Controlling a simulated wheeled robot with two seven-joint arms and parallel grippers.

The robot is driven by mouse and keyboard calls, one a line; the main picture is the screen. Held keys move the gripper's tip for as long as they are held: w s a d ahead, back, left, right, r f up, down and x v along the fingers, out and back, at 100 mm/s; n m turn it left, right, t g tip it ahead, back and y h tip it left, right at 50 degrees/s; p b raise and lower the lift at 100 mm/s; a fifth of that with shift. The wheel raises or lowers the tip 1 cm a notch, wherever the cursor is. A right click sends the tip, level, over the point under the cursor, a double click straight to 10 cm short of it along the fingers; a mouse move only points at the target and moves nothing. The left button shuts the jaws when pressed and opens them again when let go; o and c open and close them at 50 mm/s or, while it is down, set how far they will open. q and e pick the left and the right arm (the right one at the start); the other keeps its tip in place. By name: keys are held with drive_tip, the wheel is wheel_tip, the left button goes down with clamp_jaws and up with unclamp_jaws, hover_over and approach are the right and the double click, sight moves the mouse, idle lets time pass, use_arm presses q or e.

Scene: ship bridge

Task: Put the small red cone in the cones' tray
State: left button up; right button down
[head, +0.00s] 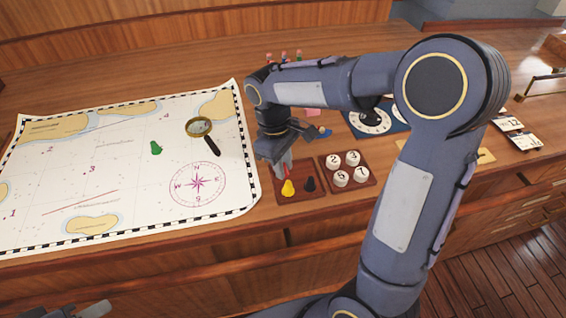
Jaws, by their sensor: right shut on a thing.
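The cones' tray (319,198) is a small dark reddish-brown tray right of the chart. A yellow cone (288,188) and a black cone (310,185) stand in it. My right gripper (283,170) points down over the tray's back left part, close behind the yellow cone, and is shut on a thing. The fingers hide what is held; I take it as the small red cone, as no such cone shows clearly elsewhere. A green cone (156,147) lies on the chart. My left gripper (95,311) only just shows at the bottom left edge; its jaws cannot be made out.
A tray of white numbered pieces (333,186) sits just right of the cones' tray. The chart (120,190), with a magnifying glass (201,128) on it, covers the desk's left. A blue board with a dial (370,121) is partly behind my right arm.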

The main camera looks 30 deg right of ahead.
drive_tip(key=c, duration=1.5)
unclamp_jaws()
drive_tip(key=shift+f, duration=0.1)
drive_tip(key=shift+c, duration=0.2)
wheel_tip(320, 180, up, 12)
drive_tip(key=w+a, duration=0.1)
drive_tip(key=s+f+m+t+y, duration=0.2)
drive_tip(key=s+f+m+t, duration=0.1)
drive_tip(key=s, duration=0.6)
drive_tip(key=s+f+m+t+y, duration=0.2)
drive_tip(key=s+f+m+t, duration=0.1)
drive_tip(key=s, duration=0.6)
drive_tip(key=shift+s+a+f+m+t+y+p, duration=0.3)
drive_tip(key=shift+m+t+y+p, duration=0.25)
drive_tip(key=shift+m, duration=0.45)
